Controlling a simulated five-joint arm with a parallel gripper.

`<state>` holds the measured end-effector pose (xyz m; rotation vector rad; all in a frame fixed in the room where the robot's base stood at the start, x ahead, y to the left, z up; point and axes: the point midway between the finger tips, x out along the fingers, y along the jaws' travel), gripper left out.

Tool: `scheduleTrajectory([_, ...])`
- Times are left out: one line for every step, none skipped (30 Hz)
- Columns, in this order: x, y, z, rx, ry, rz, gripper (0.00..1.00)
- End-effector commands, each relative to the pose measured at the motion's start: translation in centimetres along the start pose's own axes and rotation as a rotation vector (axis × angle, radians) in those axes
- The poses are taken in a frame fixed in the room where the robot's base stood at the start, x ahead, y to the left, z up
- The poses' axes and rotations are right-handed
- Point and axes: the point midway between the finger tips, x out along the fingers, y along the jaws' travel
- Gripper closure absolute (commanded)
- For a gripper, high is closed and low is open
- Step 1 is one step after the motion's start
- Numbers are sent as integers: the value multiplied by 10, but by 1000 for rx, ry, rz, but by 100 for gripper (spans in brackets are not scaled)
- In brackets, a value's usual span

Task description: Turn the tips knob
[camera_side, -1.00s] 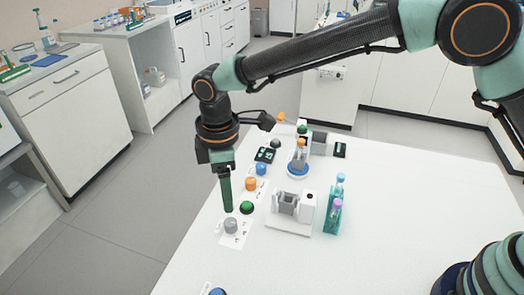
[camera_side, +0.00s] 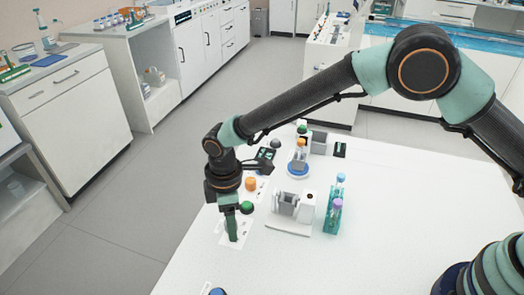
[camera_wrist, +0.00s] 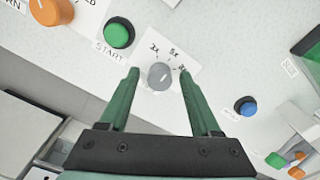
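The grey knob (camera_wrist: 159,76) sits on a white label marked with 2x, 5x and a third value that is partly covered by a finger. A light pointer line on it leans to the upper right. In the side view, my gripper hides the knob, and part of the label (camera_side: 243,226) shows beside it. My gripper (camera_side: 233,238) points down over the label. Its two green fingers are apart, with a fingertip on either side of the knob in the wrist view. I cannot tell whether they touch it.
A green START button (camera_wrist: 119,33) and an orange knob (camera_wrist: 50,9) lie beside the grey knob. A blue button (camera_wrist: 246,106) is on the other side. A grey holder (camera_side: 287,204) and a teal tube rack (camera_side: 333,218) stand to the right. The table front is mostly clear.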

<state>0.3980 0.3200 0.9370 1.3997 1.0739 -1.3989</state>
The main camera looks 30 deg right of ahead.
Motion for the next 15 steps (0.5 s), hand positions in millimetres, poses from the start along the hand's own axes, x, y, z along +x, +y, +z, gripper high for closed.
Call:
scheduleTrajectory([0, 0, 0, 0, 0, 0, 57])
scheduleTrajectory([0, 0, 0, 0, 0, 0, 68])
scheduleTrajectory([0, 0, 0, 0, 0, 0, 83])
scheduleTrajectory([0, 0, 0, 0, 0, 0, 95])
scheduleTrajectory([0, 0, 0, 0, 0, 0, 100])
scheduleTrajectory([0, 0, 0, 0, 0, 0, 100])
scheduleTrajectory([0, 0, 0, 0, 0, 0, 100])
scheduleTrajectory([0, 0, 0, 0, 0, 0, 100])
scheduleTrajectory([0, 0, 0, 2, 0, 0, 100])
scheduleTrajectory([0, 0, 0, 4, 0, 0, 100])
scheduleTrajectory([0, 0, 0, 7, 0, 0, 100])
scheduleTrajectory([0, 0, 0, 13, -1, 0, 100])
scheduleTrajectory([0, 0, 0, 18, -1, 0, 100])
scheduleTrajectory([-1, 0, 0, 25, -1, 0, 100])
scheduleTrajectory([-1, 0, 0, 38, -1, 0, 100])
